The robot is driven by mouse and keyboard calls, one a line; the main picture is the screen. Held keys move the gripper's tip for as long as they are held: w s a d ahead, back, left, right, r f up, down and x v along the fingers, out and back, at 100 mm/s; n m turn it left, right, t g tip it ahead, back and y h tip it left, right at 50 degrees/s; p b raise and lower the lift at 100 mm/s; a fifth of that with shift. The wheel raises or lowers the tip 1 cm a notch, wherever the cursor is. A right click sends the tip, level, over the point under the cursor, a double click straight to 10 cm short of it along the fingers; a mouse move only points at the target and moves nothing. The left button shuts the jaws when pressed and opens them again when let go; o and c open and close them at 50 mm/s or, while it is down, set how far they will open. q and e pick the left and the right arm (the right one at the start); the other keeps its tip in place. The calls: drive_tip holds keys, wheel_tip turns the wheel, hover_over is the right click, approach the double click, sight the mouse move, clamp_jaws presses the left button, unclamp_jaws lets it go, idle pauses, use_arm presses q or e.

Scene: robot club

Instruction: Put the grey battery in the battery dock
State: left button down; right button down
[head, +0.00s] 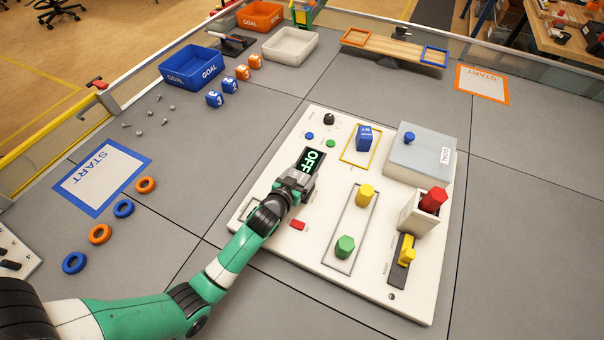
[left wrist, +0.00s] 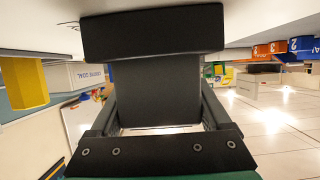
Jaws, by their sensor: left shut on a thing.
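My left gripper (head: 296,184) is over the left part of the white control panel (head: 272,237), at the near end of a black display reading OFF (head: 310,160). It is shut on a dark grey block, which I take to be the grey battery (left wrist: 157,90); it fills the space between the fingers in the left wrist view. A wide black piece (left wrist: 152,33) lies just beyond the block, against the white surface. It may be the battery dock or the display housing; I cannot tell which, nor whether the block touches it. My right gripper is not in view.
The panel also carries a blue block (head: 364,137) in a yellow frame, yellow (head: 365,195) and green (head: 345,246) knobs, a grey box (head: 420,158) and a red cylinder (head: 433,200) in a white holder. A red switch (head: 297,225) is near my gripper. Rings and bins stand left and behind.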

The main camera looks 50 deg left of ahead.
sight(298, 176)
use_arm(q)
drive_tip(key=shift+f, duration=0.15)
unclamp_jaws()
drive_tip(key=shift+r, duration=0.2)
drive_tip(key=s+r+p, duration=0.1)
drive_tip(key=s+d+r+p, duration=0.1)
drive_tip(key=p, duration=0.1)
drive_tip(key=shift+s+d+r, duration=0.2)
drive_tip(key=shift+s+r, duration=0.05)
drive_tip(key=shift+r, duration=0.05)
drive_tip(key=p+v, duration=0.2)
drive_tip(key=v, duration=0.6)
drive_tip(key=shift+s+d, duration=0.15)
drive_tip(key=shift+s, duration=0.25)
drive_tip(key=shift+f, duration=0.1)
